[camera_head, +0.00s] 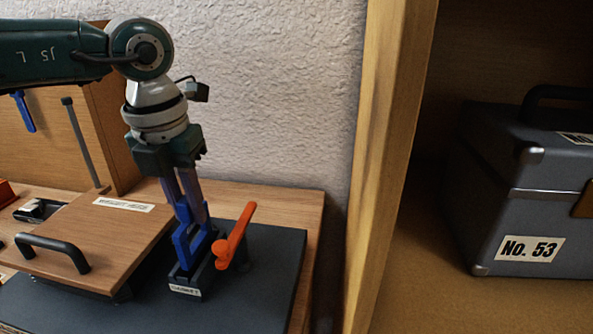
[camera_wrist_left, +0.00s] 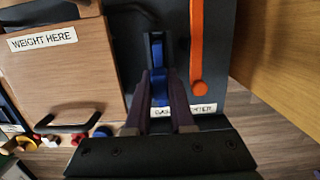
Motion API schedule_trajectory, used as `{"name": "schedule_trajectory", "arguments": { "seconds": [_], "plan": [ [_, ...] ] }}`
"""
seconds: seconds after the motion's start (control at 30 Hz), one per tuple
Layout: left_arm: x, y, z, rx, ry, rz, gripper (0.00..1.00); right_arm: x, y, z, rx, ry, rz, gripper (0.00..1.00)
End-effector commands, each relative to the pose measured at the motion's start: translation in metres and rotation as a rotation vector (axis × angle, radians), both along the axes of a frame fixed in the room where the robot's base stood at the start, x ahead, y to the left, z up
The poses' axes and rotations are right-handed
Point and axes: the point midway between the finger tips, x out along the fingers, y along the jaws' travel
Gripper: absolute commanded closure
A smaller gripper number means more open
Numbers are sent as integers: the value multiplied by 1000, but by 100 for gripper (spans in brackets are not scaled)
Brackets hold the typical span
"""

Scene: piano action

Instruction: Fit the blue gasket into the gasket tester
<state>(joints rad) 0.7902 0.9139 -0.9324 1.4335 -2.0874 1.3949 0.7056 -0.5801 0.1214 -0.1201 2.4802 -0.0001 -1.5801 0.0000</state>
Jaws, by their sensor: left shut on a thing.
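The blue gasket (camera_head: 181,250) is an upright, frame-shaped piece. My left gripper (camera_head: 190,217) points down and is shut on the gasket's upper part. The gasket's lower end is at the dark gasket tester (camera_head: 195,283), a small block with a white label. The lower edge is hidden, so I cannot tell how deep it sits. The left wrist view shows the blue gasket (camera_wrist_left: 157,86) between the purple fingers (camera_wrist_left: 160,88), in line with the dark tester. The orange lever (camera_head: 236,236) stands tilted up beside the tester on its right. My right gripper is out of view.
A wooden lid (camera_head: 100,232) with a black handle (camera_head: 54,252) lies left of the tester. A dark mat (camera_head: 270,262) lies under the tester. A wooden post (camera_head: 388,130) stands to the right, with a grey case (camera_head: 520,190) marked No. 53 beyond it.

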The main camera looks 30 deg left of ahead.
Motion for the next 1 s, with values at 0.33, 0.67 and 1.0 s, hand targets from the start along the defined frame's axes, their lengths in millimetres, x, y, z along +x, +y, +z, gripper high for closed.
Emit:
{"name": "schedule_trajectory", "arguments": {
  "seconds": [0.33, 0.67, 1.0],
  "plan": [
    [0, 0, 0, 0, 0, 0, 100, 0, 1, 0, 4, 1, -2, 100],
    [0, 0, -7, 0, 0, 0, 100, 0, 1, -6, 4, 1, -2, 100],
    [0, 0, -15, 0, 0, 0, 100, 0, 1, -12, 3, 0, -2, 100]
  ]
}}
